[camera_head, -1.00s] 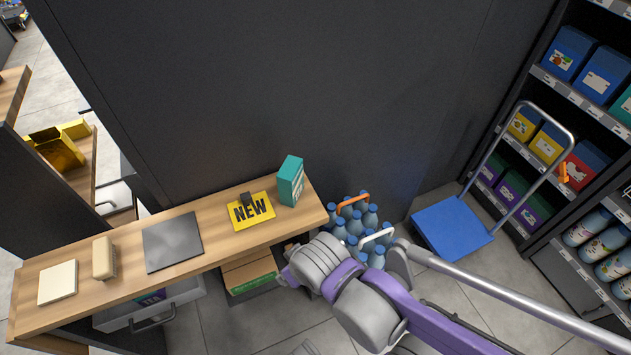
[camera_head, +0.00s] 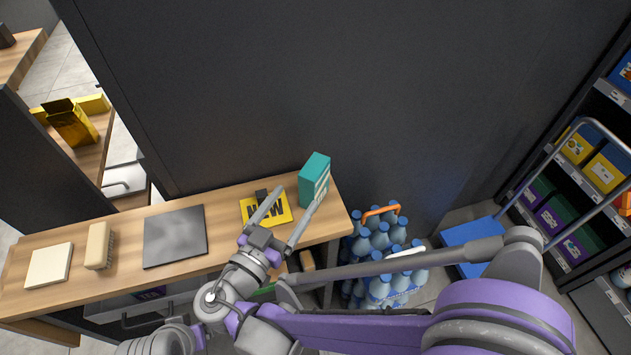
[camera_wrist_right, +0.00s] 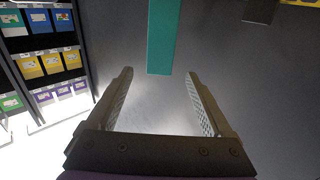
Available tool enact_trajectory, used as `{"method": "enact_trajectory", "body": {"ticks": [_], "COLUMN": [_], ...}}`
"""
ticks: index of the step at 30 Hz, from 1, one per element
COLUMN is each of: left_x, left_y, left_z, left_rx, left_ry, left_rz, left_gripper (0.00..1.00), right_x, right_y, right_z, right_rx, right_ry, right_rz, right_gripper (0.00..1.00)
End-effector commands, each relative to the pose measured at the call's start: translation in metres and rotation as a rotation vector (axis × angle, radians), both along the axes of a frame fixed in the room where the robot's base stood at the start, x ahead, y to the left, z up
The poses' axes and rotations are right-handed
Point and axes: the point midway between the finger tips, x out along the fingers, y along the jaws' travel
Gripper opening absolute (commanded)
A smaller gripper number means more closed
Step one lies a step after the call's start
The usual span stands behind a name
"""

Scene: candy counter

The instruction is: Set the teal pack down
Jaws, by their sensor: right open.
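The teal pack (camera_head: 314,181) stands upright on the wooden counter (camera_head: 185,278), near its right end and beside the yellow "NEW" sign (camera_head: 284,214). My right gripper (camera_head: 296,196) is open and empty, its two fingers pointing toward the pack from the front. One fingertip comes close to the pack's lower front in the head view; I cannot tell whether they touch. In the right wrist view, the pack (camera_wrist_right: 163,38) shows as a teal strip beyond the gap between the open fingers (camera_wrist_right: 159,76). My left gripper is out of view.
A dark square mat (camera_head: 175,237), a brush (camera_head: 98,246) and a pale block (camera_head: 49,266) lie left on the counter. A dark wall (camera_head: 400,90) rises behind. Blue bottles (camera_head: 380,290), a blue cart (camera_head: 470,231) and shelves (camera_head: 600,120) are at the right.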

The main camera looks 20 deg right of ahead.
Motion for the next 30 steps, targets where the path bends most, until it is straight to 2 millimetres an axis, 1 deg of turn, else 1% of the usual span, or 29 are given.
{"method": "enact_trajectory", "body": {"ticks": [1,3,6,13,18,21,24,30], "left_x": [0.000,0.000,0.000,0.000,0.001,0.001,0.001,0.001], "left_y": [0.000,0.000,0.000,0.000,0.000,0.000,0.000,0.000], "left_z": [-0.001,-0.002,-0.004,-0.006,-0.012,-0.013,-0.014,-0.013], "left_rx": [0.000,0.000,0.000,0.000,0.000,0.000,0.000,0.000], "left_ry": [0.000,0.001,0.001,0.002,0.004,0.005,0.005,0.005], "left_rz": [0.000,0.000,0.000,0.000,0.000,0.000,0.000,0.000], "left_gripper": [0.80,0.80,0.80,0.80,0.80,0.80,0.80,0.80], "right_x": [0.006,0.015,0.025,0.039,0.059,0.067,0.071,0.071], "right_y": [-0.008,-0.017,-0.026,-0.038,-0.056,-0.063,-0.067,-0.066], "right_z": [0.000,0.000,0.000,0.001,0.003,0.003,0.003,0.004], "right_rx": [-0.001,-0.001,-0.001,-0.001,-0.001,0.000,0.000,0.001], "right_ry": [-0.002,-0.001,0.001,0.002,0.004,0.003,0.003,0.004], "right_rz": [-0.006,-0.007,-0.006,-0.004,-0.005,-0.004,-0.003,-0.002], "right_gripper": [0.85,0.85,0.85,0.85,0.85,0.85,0.85,0.85]}}
